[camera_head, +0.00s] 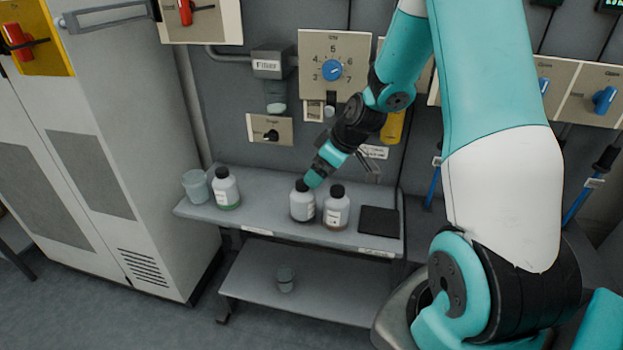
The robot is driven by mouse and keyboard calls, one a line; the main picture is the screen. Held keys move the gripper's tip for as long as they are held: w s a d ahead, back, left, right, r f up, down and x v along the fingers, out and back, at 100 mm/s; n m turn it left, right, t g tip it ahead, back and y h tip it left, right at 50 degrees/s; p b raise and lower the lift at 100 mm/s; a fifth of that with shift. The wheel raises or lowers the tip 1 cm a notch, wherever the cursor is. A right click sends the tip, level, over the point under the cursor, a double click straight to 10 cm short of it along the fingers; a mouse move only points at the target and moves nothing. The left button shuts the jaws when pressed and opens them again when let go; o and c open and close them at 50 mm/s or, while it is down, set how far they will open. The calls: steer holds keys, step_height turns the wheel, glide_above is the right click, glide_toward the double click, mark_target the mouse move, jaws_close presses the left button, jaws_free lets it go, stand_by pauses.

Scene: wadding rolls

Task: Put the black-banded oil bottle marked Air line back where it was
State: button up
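Three white bottles with black caps stand upright on the grey upper shelf (265,186). The middle bottle (302,206) seems to have a dark band at its base, with lettering too small to read. The right bottle (336,210) has a brownish band, and the left bottle (227,190) a green one. My teal wrist overlaps the picture just above the middle bottle; contact cannot be told. Thin dark finger-like parts to its right look like my gripper (370,168), above and behind the right bottle. Its opening is unclear and I see no bottle in it.
A dark square pad (379,221) lies at the shelf's right end. A translucent cup (196,186) stands at the left end, and another (286,279) on the lower shelf (325,290). A tall cabinet (110,150) stands left; a dial panel (333,66) is behind.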

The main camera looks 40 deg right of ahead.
steer(key=s+a+r+g+y, duration=0.1)
steer(key=s+a+r, duration=0.25)
steer(key=a, duration=0.35)
steer(key=s+a+r+n+g, duration=0.1)
steer(key=s+a+r, duration=0.2)
steer(key=a+r, duration=0.25)
steer(key=s+a+r+g+y, duration=0.1)
steer(key=s+a+r, duration=0.2)
steer(key=a, duration=0.4)
steer(key=s+a+r+g, duration=0.1)
steer(key=s+a+r, duration=0.1)
steer(key=s, duration=0.5)
steer(key=s+a+r+g, duration=0.1)
steer(key=s+a+r, duration=0.1)
steer(key=s+a, duration=0.3)
steer(key=shift+s+n, duration=0.4)
steer(key=shift+s, duration=0.7)
